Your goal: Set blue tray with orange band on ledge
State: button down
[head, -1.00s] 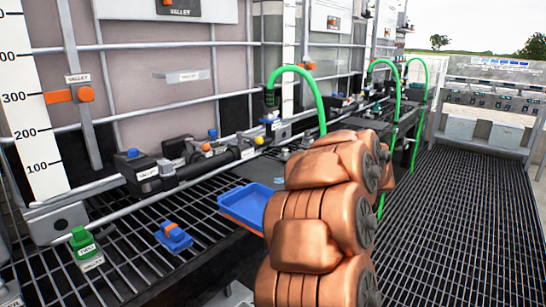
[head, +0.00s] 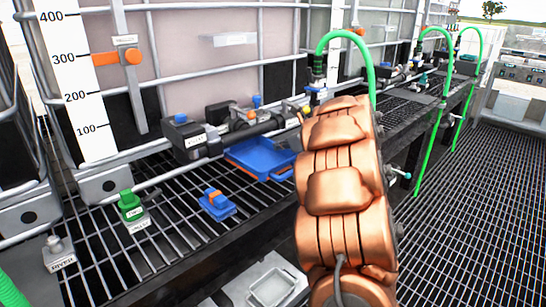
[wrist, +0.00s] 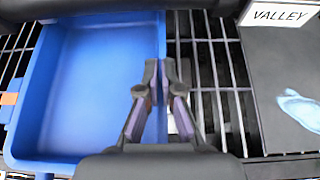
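The blue tray (head: 250,152) is at the dark grated ledge (head: 150,250), close to the black pipe; a bit of orange shows on its near side. In the wrist view the tray (wrist: 90,85) fills the left side, with its orange band (wrist: 10,98) at the left edge. My gripper (wrist: 161,70) has one finger on each side of the tray's right wall, closed on it. I cannot tell whether the tray's underside touches the grating.
A black valve and pipe (head: 190,138) run behind the tray. A blue block with an orange top (head: 217,204) and a green fitting (head: 131,205) stand on the grating to the left. A dark panel (wrist: 285,85) labelled VALLEY lies right of the tray. Green hoses (head: 368,60) arch behind my arm.

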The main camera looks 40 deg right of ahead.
aim_at(270, 158)
jog(key=w, duration=0.5)
jog(key=shift+w+a, duration=0.1)
notch_tip(270, 158, down, 6)
jog(key=shift+f+b, duration=0.2)
jog(key=shift+b, duration=0.2)
jog(key=shift+w+f, duration=0.1)
jog(key=shift+f, duration=0.2)
jog(key=shift+f, duration=0.15)
jog(key=c, duration=1.3)
grip_release()
